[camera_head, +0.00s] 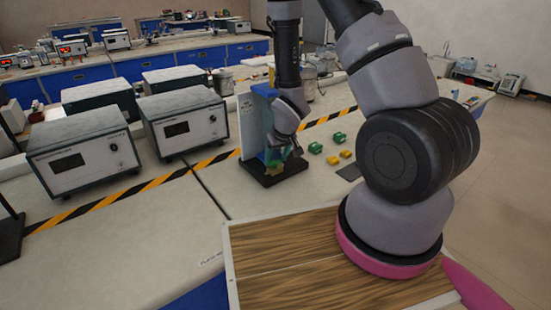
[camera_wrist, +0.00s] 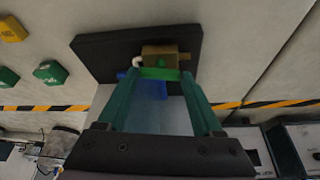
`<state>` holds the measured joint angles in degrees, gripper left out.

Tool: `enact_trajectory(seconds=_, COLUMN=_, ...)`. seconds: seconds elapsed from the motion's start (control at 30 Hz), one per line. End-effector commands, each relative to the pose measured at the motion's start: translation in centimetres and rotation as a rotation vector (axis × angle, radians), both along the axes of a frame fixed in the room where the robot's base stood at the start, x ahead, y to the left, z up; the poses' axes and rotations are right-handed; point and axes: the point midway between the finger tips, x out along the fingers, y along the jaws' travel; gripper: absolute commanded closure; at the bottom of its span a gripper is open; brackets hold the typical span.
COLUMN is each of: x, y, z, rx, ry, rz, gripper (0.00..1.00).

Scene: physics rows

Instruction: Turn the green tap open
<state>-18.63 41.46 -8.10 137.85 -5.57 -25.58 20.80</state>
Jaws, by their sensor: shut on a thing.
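The green tap's handle (camera_wrist: 160,73) shows in the wrist view as a green bar in front of a brass body (camera_wrist: 165,54) on a black base plate (camera_wrist: 98,51). The teal fingers of my gripper (camera_wrist: 161,76) are at the two ends of this bar, shut on it. A blue part (camera_wrist: 152,90) shows between the fingers, below the handle in the picture. In the head view my gripper (camera_head: 277,153) reaches down at the tap stand, in front of a grey upright panel (camera_head: 250,125). There my gripper hides most of the tap, so its turn angle cannot be told.
Green blocks (camera_head: 315,147) and yellow blocks (camera_head: 333,160) lie right of the stand. Boxed instruments (camera_head: 82,150) stand at the left. Black-and-yellow tape (camera_head: 155,183) crosses the bench behind the stand. The bench in front is clear.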

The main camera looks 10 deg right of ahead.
Motion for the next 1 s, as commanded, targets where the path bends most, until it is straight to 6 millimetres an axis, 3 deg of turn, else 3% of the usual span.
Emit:
enact_trajectory(seconds=0.4, x=0.12, y=-0.17, z=0.03, rx=0.000, ry=-0.001, rz=0.185, gripper=0.88)
enact_trajectory(seconds=0.97, x=0.10, y=-0.17, z=0.00, rx=0.000, ry=0.000, rz=0.210, gripper=0.88)
enact_trajectory(seconds=1.0, x=0.10, y=-0.17, z=0.00, rx=0.000, ry=0.000, rz=0.210, gripper=0.17)
